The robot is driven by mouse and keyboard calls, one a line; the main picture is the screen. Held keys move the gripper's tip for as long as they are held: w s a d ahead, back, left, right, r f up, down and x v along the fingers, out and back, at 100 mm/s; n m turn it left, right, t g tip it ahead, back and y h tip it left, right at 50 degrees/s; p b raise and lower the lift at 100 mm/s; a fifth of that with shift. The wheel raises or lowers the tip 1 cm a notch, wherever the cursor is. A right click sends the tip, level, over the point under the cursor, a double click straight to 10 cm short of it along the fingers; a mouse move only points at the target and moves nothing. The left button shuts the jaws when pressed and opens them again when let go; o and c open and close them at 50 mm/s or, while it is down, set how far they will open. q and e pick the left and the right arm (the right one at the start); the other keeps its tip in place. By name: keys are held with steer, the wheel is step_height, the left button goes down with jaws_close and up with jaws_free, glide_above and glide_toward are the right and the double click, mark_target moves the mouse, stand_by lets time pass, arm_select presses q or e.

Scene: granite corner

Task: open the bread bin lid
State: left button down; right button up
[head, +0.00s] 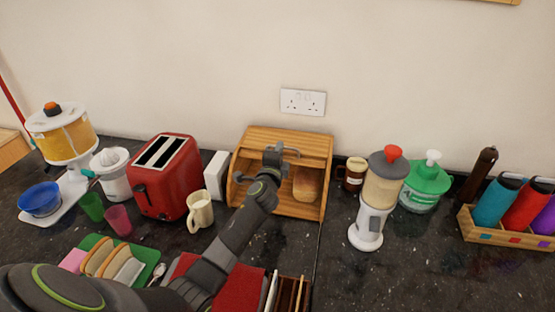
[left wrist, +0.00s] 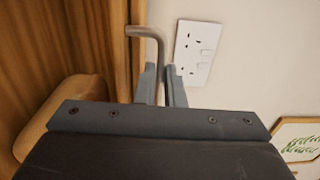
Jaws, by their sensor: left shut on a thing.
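The wooden bread bin (head: 251,201) stands against the back wall below the socket. Its slatted lid (head: 290,138) is raised, and the front is open, with a loaf of bread (head: 308,184) showing inside at the right. My left gripper (head: 274,153) is at the lid's front edge, shut on the metal handle. In the left wrist view the bent handle (left wrist: 148,32) runs down between the two fingers (left wrist: 161,82), beside the wooden lid. My arm hides part of the bin's front and inside. My right gripper is not in view.
A red toaster (head: 168,180), a cream mug (head: 200,211) and a white box (head: 216,174) stand left of the bin. A brown mug (head: 354,174) and a blender (head: 378,195) stand close on its right. The counter at front right is clear.

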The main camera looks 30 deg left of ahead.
arm_select(q)
steer(key=shift+w+r, duration=0.5)
steer(key=shift+r, duration=0.2)
steer(key=c, duration=1.5)
jaws_free()
steer(key=shift+s+r, duration=0.1)
steer(key=shift+s, duration=0.1)
steer(key=shift+c, duration=0.2)
steer(key=shift+s+f, duration=0.1)
steer(key=shift+f, duration=0.1)
steer(key=v, duration=1.7)
steer(key=shift+s+b, duration=0.2)
steer(key=shift+b, duration=0.15)
steer(key=shift+a+f, duration=0.1)
